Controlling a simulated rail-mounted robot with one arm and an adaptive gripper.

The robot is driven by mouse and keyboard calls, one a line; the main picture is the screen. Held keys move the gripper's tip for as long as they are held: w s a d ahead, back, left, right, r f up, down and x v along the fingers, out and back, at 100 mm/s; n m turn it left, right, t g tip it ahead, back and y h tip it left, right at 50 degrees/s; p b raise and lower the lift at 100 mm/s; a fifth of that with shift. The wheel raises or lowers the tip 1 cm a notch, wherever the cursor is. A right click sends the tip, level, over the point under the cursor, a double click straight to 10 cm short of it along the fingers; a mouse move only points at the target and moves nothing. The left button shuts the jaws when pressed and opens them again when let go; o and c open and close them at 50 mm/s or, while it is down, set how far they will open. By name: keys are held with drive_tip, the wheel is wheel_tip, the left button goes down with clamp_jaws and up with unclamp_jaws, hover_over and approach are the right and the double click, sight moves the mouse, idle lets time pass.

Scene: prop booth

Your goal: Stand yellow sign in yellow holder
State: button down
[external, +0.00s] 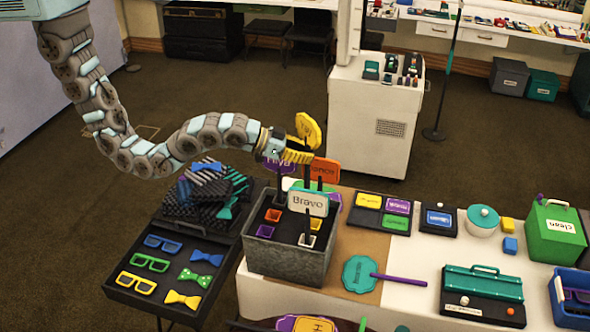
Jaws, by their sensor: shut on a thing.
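The yellow sign (308,129) is in the air above the grey box, its face turned partly edge-on. My gripper (292,154) is at the sign's lower end and shut on it; the fingers and the sign's handle overlap, so the exact grip is unclear. The grey box (283,264) below holds several small coloured sign holders. One orange-looking holder (273,215) and a purple holder (265,231) are empty on its left side.
A white "Bravo" sign (308,202), an orange sign (325,170) and a purple sign (275,164) stand close around my gripper. A teal sign with a purple handle (358,274) lies on the table. A black tray of glasses and bow ties (128,282) is at left.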

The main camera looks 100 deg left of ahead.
wheel_tip(320, 180, down, 17)
drive_tip(key=w+d, duration=0.1)
drive_tip(key=w, duration=0.1)
drive_tip(key=shift+w+d, duration=0.35)
idle(0.6)
drive_tip(key=shift+f, duration=0.1)
drive_tip(key=shift+f, duration=0.3)
drive_tip(key=shift+f+b, duration=0.1)
drive_tip(key=shift+b, duration=0.2)
drive_tip(key=c, duration=1.2)
unclamp_jaws()
drive_tip(key=shift+r, duration=0.2)
